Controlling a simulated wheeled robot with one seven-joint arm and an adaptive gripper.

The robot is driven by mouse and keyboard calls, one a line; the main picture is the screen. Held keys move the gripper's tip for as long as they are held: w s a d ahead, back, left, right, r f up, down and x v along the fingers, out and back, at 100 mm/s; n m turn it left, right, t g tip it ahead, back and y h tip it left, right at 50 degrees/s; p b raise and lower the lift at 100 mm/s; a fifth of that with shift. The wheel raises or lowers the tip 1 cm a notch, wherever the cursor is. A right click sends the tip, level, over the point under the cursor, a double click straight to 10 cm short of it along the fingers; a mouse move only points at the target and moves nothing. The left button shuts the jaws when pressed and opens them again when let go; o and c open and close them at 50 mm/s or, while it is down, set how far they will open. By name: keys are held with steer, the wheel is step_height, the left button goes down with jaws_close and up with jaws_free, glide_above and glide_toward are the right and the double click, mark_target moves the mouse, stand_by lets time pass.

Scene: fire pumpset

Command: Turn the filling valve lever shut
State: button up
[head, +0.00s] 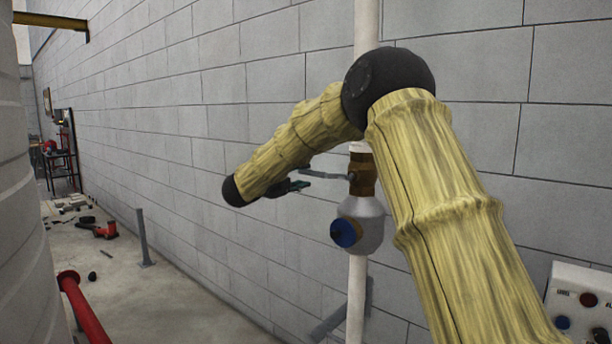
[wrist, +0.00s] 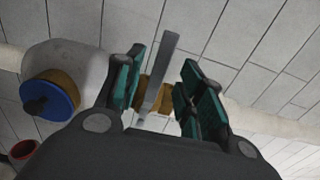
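The filling valve lever (head: 326,177) is a thin grey bar. In the head view it sticks out to the left from the brass valve body (head: 362,172), roughly square to the white vertical pipe. My gripper (head: 292,187) is at the lever's left end, partly hidden by my own arm. In the wrist view the lever (wrist: 168,62) runs between the two dark green finger pads of my gripper (wrist: 163,88), with a gap on both sides. The fingers are open. The brass body (wrist: 178,101) shows behind them, partly covered.
A grey-white housing (head: 368,215) with a blue cap (head: 346,232) sits on the pipe (head: 356,290) just below the valve. A block wall (head: 230,110) stands close behind. A white control box (head: 580,295) is at lower right, and a red pipe (head: 82,308) at lower left.

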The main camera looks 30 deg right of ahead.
steer(key=v, duration=0.7)
steer(key=shift+a, duration=0.2)
